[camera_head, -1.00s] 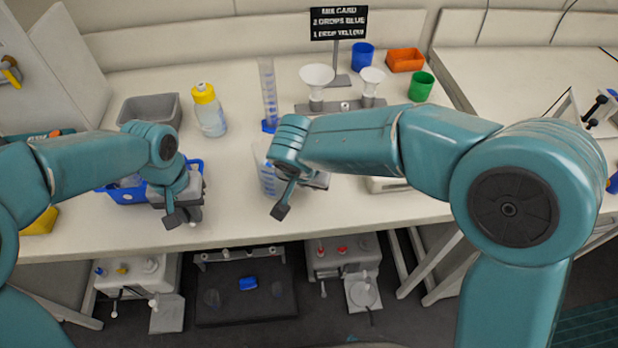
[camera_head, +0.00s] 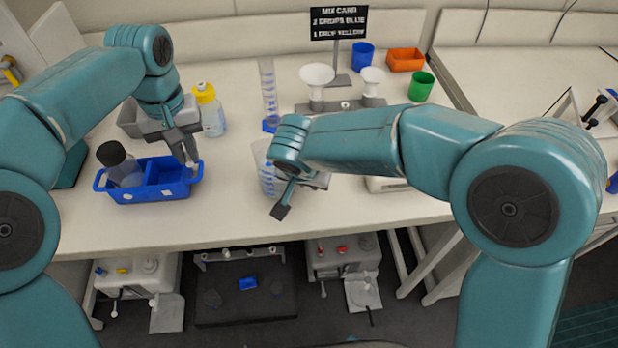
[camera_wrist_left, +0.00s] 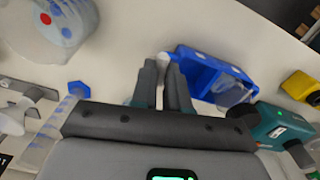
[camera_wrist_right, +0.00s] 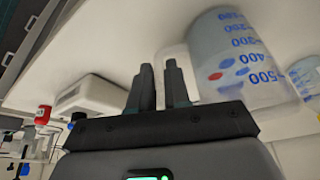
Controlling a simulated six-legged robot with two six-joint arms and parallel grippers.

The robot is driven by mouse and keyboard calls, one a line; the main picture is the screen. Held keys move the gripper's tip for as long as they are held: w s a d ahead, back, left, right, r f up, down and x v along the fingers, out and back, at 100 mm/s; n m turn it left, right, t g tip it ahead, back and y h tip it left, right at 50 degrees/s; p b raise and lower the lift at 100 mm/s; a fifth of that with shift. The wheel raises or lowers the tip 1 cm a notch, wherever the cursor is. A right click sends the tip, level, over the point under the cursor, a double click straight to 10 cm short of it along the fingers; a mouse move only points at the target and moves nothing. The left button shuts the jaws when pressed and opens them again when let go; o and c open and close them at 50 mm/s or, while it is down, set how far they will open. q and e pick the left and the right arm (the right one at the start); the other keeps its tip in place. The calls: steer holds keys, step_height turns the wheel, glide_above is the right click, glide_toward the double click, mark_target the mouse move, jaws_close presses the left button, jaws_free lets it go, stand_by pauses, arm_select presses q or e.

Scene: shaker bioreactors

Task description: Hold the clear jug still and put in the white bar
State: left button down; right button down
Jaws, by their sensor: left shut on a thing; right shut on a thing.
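The clear jug (camera_head: 265,172) with blue marks stands on the bench, partly hidden by my right arm. It also shows in the left wrist view (camera_wrist_left: 62,25) and large in the right wrist view (camera_wrist_right: 235,60). My right gripper (camera_head: 283,208) is beside the jug, shut on part of it, seemingly the handle; the exact contact is unclear. My left gripper (camera_head: 190,155) is above the right end of the blue tray, left of the jug and apart from it. It is shut on the small white bar (camera_wrist_left: 163,57), which shows at its fingertips.
The blue tray (camera_head: 152,192) holds a dark-capped bottle (camera_head: 118,163). A yellow-capped bottle (camera_head: 210,110), a measuring cylinder (camera_head: 268,95) and white funnels (camera_head: 317,80) stand behind. The bench front between tray and jug is clear.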

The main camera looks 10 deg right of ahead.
arm_select(q)
steer(key=w+d+r, duration=0.3)
steer(key=d+r, duration=0.2)
steer(key=d, duration=0.4)
steer(key=s+d+f+m, duration=0.1)
steer(key=d+f+m, duration=0.1)
steer(key=d+f, duration=0.3)
steer(key=shift+d+f, duration=0.2)
steer(key=shift+f, duration=0.45)
steer(key=c, duration=1.1)
jaws_free()
steer(key=shift+o, duration=0.2)
step_height(320, 180, up, 8)
steer(key=shift+f, duration=0.2)
